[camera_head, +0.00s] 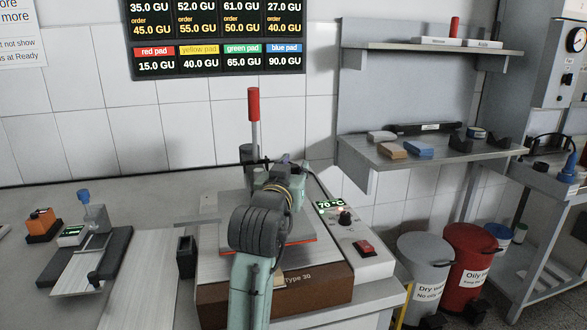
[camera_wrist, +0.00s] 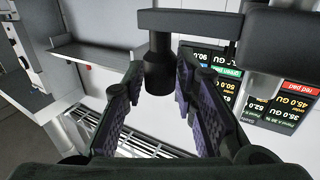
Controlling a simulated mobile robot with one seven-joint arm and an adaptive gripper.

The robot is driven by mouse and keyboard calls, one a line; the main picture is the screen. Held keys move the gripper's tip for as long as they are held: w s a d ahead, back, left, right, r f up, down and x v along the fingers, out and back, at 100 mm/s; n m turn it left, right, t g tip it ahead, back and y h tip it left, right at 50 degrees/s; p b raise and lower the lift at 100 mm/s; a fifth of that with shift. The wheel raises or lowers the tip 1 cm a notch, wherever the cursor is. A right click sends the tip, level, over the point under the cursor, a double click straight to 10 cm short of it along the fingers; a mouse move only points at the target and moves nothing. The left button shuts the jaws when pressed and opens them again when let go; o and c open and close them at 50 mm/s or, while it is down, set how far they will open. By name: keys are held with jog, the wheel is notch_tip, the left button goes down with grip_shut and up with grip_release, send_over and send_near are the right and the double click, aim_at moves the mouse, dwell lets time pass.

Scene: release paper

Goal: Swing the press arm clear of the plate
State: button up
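The press stands in the middle of the head view, with a red-handled lever (camera_head: 253,105) upright at its back. Its plate (camera_head: 303,232), with an orange-red edge, lies on the brown base, partly hidden by my arm. A thin dark bar (camera_head: 230,163), seemingly the press arm, runs sideways above the plate. In the wrist view a dark bar (camera_wrist: 205,22) crosses the top, with a black knob (camera_wrist: 159,75) on it. My gripper (camera_wrist: 160,82) is open, its purple-padded fingers on both sides of the knob. Contact cannot be told.
A control box with a 70 °C display (camera_head: 330,206) and red switch (camera_head: 364,247) sits right of the press. A dark holder (camera_head: 186,257) and a small device (camera_head: 92,240) stand left. Shelves (camera_head: 430,152) hang at right, above grey (camera_head: 424,265) and red bins (camera_head: 470,262).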

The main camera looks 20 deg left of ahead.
grip_shut()
jog(key=shift+s+a, duration=0.1)
dwell(0.6)
